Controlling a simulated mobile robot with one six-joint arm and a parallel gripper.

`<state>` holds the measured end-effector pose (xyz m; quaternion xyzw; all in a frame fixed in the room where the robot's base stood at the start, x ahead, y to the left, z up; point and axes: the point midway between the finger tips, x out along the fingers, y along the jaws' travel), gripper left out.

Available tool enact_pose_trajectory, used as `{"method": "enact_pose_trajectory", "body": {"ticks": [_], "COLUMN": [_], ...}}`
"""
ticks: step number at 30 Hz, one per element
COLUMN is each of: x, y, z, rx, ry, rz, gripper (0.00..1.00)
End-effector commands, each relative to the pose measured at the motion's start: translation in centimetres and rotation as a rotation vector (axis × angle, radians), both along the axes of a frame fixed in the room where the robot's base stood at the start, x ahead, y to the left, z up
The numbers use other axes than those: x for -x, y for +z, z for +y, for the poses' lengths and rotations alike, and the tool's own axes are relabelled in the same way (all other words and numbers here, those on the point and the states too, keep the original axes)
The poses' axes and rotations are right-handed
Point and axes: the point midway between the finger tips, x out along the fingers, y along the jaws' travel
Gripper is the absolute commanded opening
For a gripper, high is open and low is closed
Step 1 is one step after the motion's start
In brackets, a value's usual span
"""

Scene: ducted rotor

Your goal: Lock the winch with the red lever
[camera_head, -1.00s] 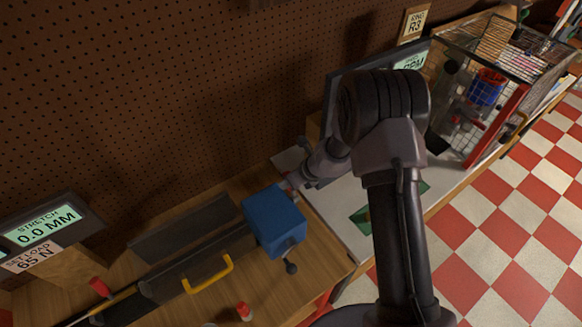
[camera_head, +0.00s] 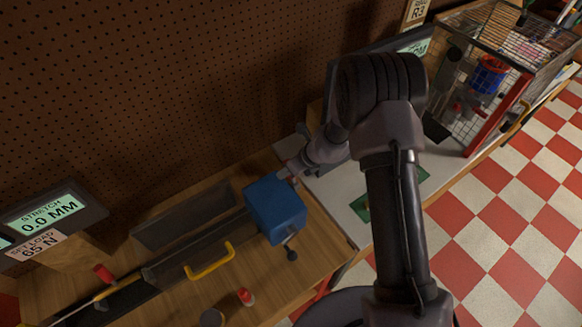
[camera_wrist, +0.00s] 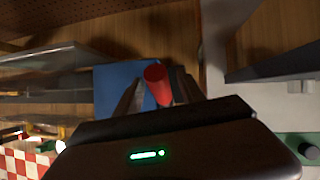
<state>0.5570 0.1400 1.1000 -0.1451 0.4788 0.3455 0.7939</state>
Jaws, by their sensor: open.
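The winch is a blue box (camera_head: 275,210) on the wooden bench, with a dark crank hanging on its front side. It also shows in the wrist view (camera_wrist: 112,80). The red lever (camera_wrist: 157,82) stands out in front of the blue box in the wrist view, between my fingers. My gripper (camera_wrist: 156,92) is open, one finger on each side of the lever, and I cannot tell whether either touches it. In the head view my gripper (camera_head: 287,173) is at the box's back right edge, and the lever is mostly hidden there.
A wire cage (camera_head: 490,75) stands at the back right. The pegboard wall is close behind.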

Motion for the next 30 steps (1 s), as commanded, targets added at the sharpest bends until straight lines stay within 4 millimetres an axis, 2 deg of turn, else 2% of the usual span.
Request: {"method": "enact_pose_trajectory", "body": {"ticks": [5, 15, 18, 22, 30], "x": [0.6, 3.8, 4.5, 5.1, 5.3], "y": [2.2, 11.4, 13.3, 14.7, 14.9], "z": [-1.0, -5.3, -6.2, -7.0, -7.1], "rx": [0.001, 0.0, 0.0, 0.001, 0.0], "ry": [0.0, -0.001, -0.001, -0.001, -0.001], "rz": [-0.002, -0.004, -0.003, -0.002, 0.0], "gripper": [0.47, 0.47, 0.47, 0.47, 0.47]}}
